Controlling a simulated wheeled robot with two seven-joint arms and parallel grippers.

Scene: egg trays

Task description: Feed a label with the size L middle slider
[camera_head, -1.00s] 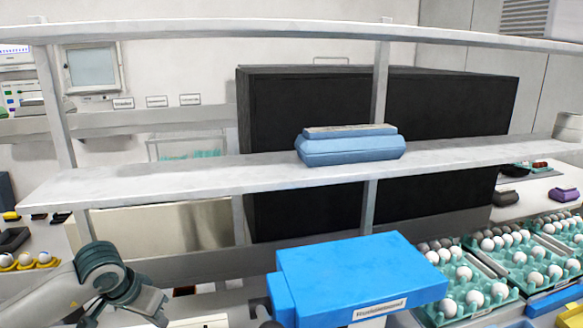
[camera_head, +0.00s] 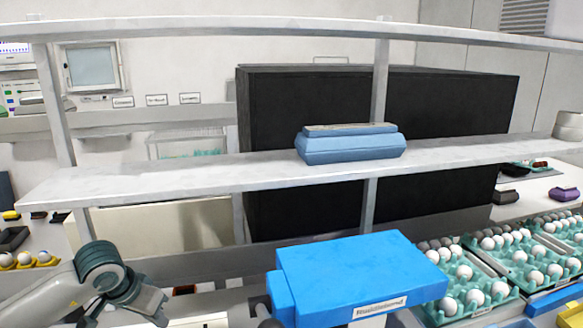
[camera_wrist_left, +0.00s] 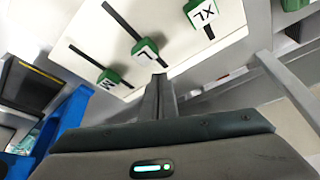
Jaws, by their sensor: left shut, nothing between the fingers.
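In the left wrist view a white panel (camera_wrist_left: 185,48) carries three sliders in dark slots. The L slider (camera_wrist_left: 145,50) is a green block with a white face, in the middle. The M slider (camera_wrist_left: 109,79) is to its left and the XL slider (camera_wrist_left: 201,12) to its upper right. My left gripper (camera_wrist_left: 158,80) is shut and empty, with its fingertips just below the L slider in the picture; whether they touch it I cannot tell. In the head view my left arm is at the lower left, and the sliders cannot be made out. My right gripper is not in view.
A blue box-shaped machine (camera_head: 345,270) with a white label stands right of my left arm. A grey shelf (camera_head: 230,178) crosses above, bearing a blue case (camera_head: 350,145). Teal egg trays (camera_head: 505,292) with several eggs are at the right.

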